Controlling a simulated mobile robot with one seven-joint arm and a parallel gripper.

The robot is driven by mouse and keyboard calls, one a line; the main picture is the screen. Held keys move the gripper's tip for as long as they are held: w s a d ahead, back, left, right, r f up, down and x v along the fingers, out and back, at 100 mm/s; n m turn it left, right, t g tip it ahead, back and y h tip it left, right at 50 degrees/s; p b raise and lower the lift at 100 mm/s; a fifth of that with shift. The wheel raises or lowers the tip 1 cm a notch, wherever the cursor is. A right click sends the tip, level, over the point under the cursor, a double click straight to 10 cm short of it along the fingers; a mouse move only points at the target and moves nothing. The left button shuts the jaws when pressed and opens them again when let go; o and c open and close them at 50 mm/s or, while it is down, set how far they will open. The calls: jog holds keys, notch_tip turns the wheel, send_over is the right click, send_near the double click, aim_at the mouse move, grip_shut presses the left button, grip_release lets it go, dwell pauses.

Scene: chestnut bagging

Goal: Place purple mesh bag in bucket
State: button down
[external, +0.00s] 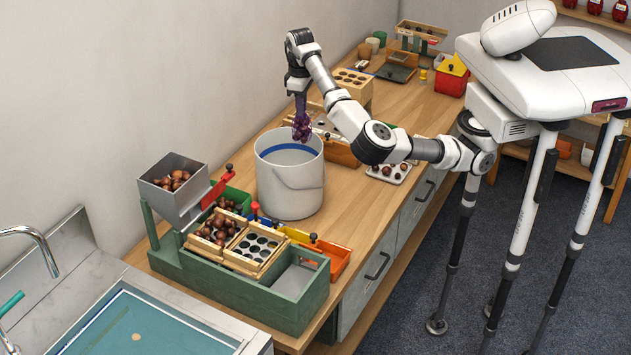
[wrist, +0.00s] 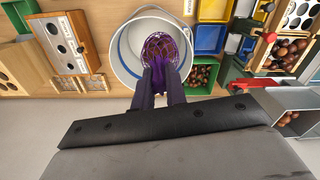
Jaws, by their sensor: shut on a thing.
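The purple mesh bag (external: 302,127) hangs from my gripper (external: 299,95) with dark round contents in its lower part. My gripper is shut on the bag's upper part. The white bucket (external: 290,185), with a blue band inside its rim, stands on the wooden counter. In the external view the bag hangs near the height of the rim, at its back right. In the wrist view the bag (wrist: 160,47) shows against the inside of the bucket (wrist: 126,45), beyond my fingers (wrist: 160,85). I cannot tell its exact height above the rim.
A green sorting stand (external: 290,303) with chestnuts and a hole tray is in front of the bucket. A grey hopper (external: 172,205) of chestnuts stands at its left. Wooden racks (external: 340,150) are close behind the bucket. A sink (external: 135,325) is at the lower left.

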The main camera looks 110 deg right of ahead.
jog(key=w+d+f+p, duration=0.1)
jog(key=d+f, duration=0.1)
jog(key=d, duration=0.6)
notch_tip(320, 180, down, 25)
jog(key=p, duration=0.3)
jog(key=shift+w+n+p, duration=0.3)
jog(key=shift+n, duration=0.1)
jog(key=c, duration=1.4)
grip_release()
jog(key=shift+c, duration=0.2)
jog(key=shift+r, duration=0.1)
notch_tip(320, 180, up, 12)
jog(key=b, duration=0.3)
jog(key=shift+s+r, duration=0.1)
jog(key=shift+s, duration=0.05)
